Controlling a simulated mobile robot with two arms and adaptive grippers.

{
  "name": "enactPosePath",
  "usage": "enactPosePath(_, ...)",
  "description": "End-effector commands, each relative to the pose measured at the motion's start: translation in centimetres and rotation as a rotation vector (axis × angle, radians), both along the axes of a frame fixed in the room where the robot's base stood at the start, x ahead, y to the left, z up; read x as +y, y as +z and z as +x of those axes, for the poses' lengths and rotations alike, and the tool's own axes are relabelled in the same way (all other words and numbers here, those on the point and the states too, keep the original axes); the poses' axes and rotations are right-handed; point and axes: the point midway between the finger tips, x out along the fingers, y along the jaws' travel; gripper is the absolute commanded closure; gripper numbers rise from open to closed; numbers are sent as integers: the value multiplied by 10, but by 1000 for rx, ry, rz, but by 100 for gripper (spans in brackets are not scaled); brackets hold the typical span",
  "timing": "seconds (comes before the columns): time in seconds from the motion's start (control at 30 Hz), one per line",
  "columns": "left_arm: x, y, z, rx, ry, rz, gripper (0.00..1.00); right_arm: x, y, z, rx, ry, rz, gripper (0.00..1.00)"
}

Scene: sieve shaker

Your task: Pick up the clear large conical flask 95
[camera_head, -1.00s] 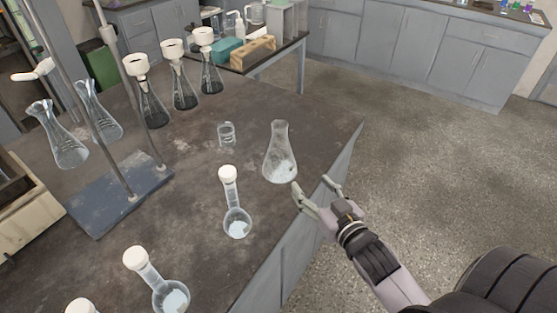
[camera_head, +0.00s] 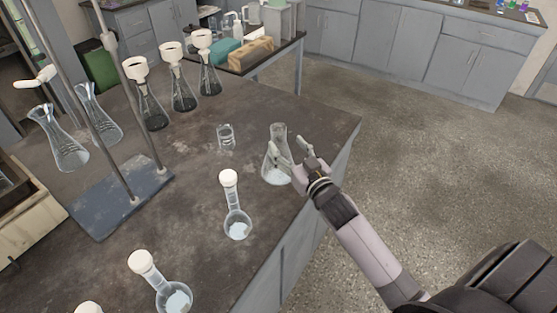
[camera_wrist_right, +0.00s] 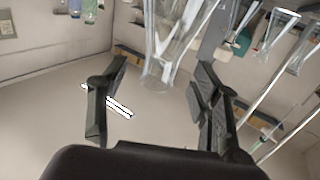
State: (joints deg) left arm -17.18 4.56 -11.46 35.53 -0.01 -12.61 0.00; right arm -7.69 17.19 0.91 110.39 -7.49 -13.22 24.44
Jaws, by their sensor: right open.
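The clear large conical flask (camera_head: 277,174) stands upright near the right edge of the dark bench (camera_head: 185,215). My right gripper (camera_head: 290,150) is open at the flask's right side, and one finger overlaps the flask in the head view. In the right wrist view, the flask (camera_wrist_right: 170,50) shows between and beyond the two open fingers of my right gripper (camera_wrist_right: 155,95). I cannot tell from these views whether a finger touches the glass. My left gripper is not in view.
A small beaker (camera_head: 226,136) and a white-capped volumetric flask (camera_head: 236,222) stand left of the conical flask. Several flasks with white funnels (camera_head: 183,90) stand farther back. A stand with a blue base (camera_head: 115,200) is at the left. Open floor lies right of the bench.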

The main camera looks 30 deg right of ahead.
Motion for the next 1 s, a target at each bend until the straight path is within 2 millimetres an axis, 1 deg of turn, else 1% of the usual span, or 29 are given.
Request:
enactPosePath(0.13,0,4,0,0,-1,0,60,1,3,11,0,0,0,42)
enactPosePath(0.3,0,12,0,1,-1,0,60,3,7,38,-1,0,0,42)
enactPosePath(0.43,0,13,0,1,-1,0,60,2,4,51,0,0,0,42)
enactPosePath(0.53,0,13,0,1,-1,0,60,2,4,55,0,0,0,42)
enactPosePath(0.7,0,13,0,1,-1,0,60,2,3,54,0,0,0,42)
enactPosePath(1.0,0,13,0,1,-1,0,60,2,3,54,0,0,1,61)
